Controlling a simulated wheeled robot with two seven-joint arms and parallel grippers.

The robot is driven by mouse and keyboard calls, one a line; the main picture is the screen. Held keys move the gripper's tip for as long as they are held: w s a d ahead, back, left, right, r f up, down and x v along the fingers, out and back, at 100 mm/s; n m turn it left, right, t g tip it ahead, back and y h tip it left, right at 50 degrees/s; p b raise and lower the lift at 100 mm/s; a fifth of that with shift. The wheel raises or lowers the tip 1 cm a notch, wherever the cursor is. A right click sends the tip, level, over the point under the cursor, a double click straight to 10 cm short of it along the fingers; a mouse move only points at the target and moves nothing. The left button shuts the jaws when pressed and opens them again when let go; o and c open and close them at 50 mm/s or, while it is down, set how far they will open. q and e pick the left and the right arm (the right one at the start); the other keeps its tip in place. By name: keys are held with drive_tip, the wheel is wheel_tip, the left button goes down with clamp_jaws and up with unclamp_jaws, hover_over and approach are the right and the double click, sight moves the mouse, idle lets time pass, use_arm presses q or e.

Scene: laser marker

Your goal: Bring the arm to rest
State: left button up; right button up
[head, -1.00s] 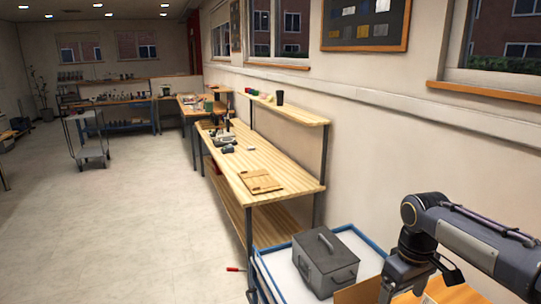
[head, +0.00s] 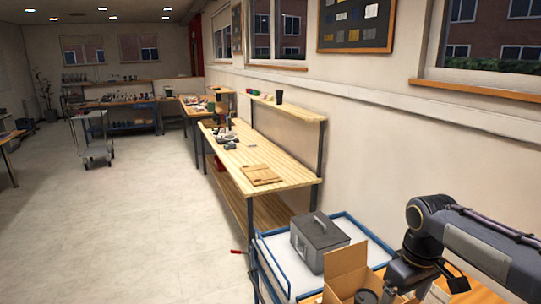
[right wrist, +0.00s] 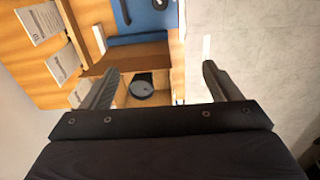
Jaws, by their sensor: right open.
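My right arm comes in at the lower right of the head view, bent at the elbow, its lower part running down over a wooden work surface. My right gripper (right wrist: 160,80) is open and empty in the right wrist view, its two fingers spread wide. Beyond them is an open cardboard box (head: 345,262) with a dark round thing (right wrist: 141,88) inside. In the head view the box stands just left of my right forearm. The right fingertips cannot be made out in the head view. My left gripper is not in view.
A blue-edged cart (head: 268,262) holding a grey metal case (head: 318,240) stands beside the box. A long wooden bench (head: 245,160) with a wooden board (head: 261,174) runs along the wall. Open floor (head: 130,220) lies to the left, with a trolley (head: 92,135) farther back.

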drive_tip(key=s+a+f+m+t+y+b, duration=0.1)
drive_tip(key=s+a+f+m+t+b, duration=0.1)
drive_tip(key=s+f, duration=0.4)
drive_tip(key=s+a+f+m+t+y+b, duration=0.2)
drive_tip(key=s+f+b, duration=0.5)
drive_tip(key=s, duration=0.7)
drive_tip(key=a+m+t, duration=0.1)
drive_tip(key=a+m, duration=0.1)
drive_tip(key=a, duration=0.1)
drive_tip(key=shift+f+y, duration=0.2)
drive_tip(key=shift+y, duration=0.1)
drive_tip(key=shift+s, duration=0.1)
